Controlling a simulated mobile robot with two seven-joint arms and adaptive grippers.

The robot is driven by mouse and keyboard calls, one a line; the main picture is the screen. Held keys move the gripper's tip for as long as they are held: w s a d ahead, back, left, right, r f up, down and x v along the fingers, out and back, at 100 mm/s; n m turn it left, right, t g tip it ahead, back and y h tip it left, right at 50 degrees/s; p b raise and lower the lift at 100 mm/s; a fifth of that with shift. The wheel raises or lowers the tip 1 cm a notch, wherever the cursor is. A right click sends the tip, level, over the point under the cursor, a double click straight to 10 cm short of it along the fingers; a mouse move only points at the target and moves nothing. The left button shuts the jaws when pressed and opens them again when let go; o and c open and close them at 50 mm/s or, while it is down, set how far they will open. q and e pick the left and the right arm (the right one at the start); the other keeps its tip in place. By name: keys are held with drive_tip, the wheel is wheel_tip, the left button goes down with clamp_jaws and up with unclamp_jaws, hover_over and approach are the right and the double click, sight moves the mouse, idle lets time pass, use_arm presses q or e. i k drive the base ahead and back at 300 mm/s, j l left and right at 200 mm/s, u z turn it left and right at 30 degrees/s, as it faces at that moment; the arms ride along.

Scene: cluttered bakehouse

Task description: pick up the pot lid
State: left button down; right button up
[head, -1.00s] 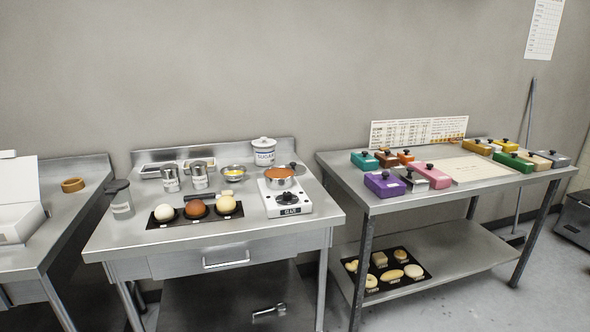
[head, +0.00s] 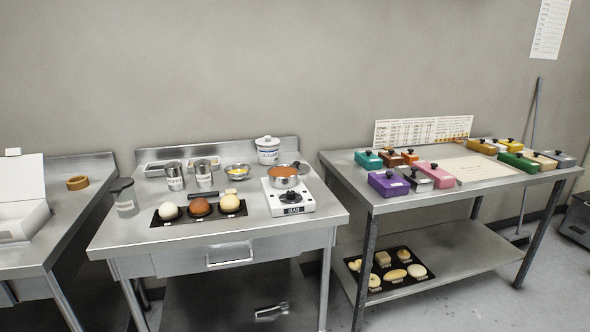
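A white lidded pot (head: 268,156) with dark lettering stands at the back right of the middle steel table. Its white lid (head: 267,140), with a small knob, sits on top. Neither of my grippers is in view.
Two metal tins (head: 174,182), a steel bowl (head: 237,173), a dark tray (head: 159,220) with three dough balls and a grey jar (head: 124,203) crowd the middle table (head: 140,252). Colored boxes (head: 388,183) cover much of the right table. Floor shows at the lower right.

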sight(304, 168)
drive_tip(key=i+l+u, duration=0.15)
drive_tip(key=l, duration=0.25)
drive_tip(key=i+l+u, duration=0.1)
drive_tip(key=l, duration=0.3)
drive_tip(key=i+l+u, duration=0.15)
drive_tip(key=l, duration=0.25)
drive_tip(key=l+u, duration=0.15)
drive_tip(key=l, duration=0.25)
